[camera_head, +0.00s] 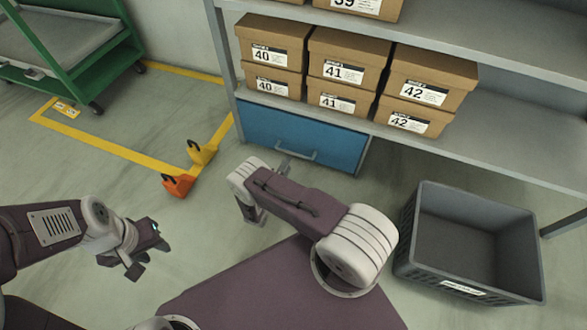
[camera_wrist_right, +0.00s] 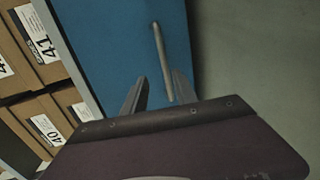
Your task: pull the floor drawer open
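The blue floor drawer (camera_head: 262,128) sits under the lowest shelf and its front looks flush with the shelf edge. Its grey bar handle (camera_head: 310,156) is partly hidden by my right arm. The drawer front (camera_wrist_right: 120,45) and the handle (camera_wrist_right: 158,48) also show in the right wrist view. My right gripper (camera_wrist_right: 157,86) is open at the handle, one finger on each side of the bar's near end. I cannot tell whether the fingers touch it. My left gripper (camera_head: 150,250) is open and empty over the floor at the left, well away from the drawer.
Shoe boxes (camera_head: 341,70) stand stacked on the grey shelf (camera_head: 490,145) above the drawer. An empty grey crate (camera_head: 520,262) is on the floor at the right. Orange (camera_head: 178,185) and yellow (camera_head: 201,154) objects stand left of the drawer. A green cart (camera_head: 85,72) is at the upper left.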

